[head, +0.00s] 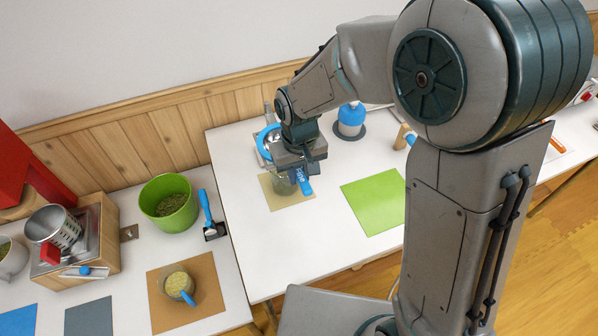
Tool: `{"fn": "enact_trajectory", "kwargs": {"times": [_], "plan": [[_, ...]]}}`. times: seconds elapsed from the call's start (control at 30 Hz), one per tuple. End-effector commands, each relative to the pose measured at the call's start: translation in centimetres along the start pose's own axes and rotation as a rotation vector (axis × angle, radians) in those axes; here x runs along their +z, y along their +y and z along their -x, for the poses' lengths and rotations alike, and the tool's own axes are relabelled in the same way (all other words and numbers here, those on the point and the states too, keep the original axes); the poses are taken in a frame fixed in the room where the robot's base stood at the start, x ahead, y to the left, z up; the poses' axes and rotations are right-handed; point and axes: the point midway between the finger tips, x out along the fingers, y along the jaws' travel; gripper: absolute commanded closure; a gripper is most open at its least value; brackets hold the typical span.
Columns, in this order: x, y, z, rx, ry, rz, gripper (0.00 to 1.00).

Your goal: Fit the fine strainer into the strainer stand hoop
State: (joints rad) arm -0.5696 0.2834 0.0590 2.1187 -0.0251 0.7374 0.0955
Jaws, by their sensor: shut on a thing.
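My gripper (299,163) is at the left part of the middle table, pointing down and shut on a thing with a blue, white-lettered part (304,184). This may be the fine strainer, but the jaws hide most of it. A clear greenish jar (284,187) shows just below the gripper on a beige mat (291,204). I cannot tell whether the held thing touches the jar. A blue ring (261,143), possibly the strainer stand hoop, is behind and left of the gripper and partly hidden by it.
A green mat (374,202) lies bare to the right. My arm hides much of the right side.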

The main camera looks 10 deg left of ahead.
Motion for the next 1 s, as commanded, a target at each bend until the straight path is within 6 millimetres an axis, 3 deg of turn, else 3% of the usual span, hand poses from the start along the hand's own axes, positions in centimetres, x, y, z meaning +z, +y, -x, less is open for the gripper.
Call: {"fn": "enact_trajectory", "kwargs": {"times": [0.17,0.2,0.27,0.3,0.67,0.77,1.0], "plan": [[0.0,0.0,0.0,0.000,0.001,0.000,1.00],[0.0,0.0,0.0,0.000,0.001,0.000,0.75],[0.0,0.0,0.0,0.000,0.001,0.000,0.58],[0.0,0.0,0.0,0.000,0.001,0.000,0.55],[-0.1,0.0,0.7,0.000,0.004,0.000,0.55],[-0.1,0.0,2.1,0.000,0.005,-0.001,0.55],[-0.1,0.0,7.5,-0.001,0.008,0.000,0.55]]}}
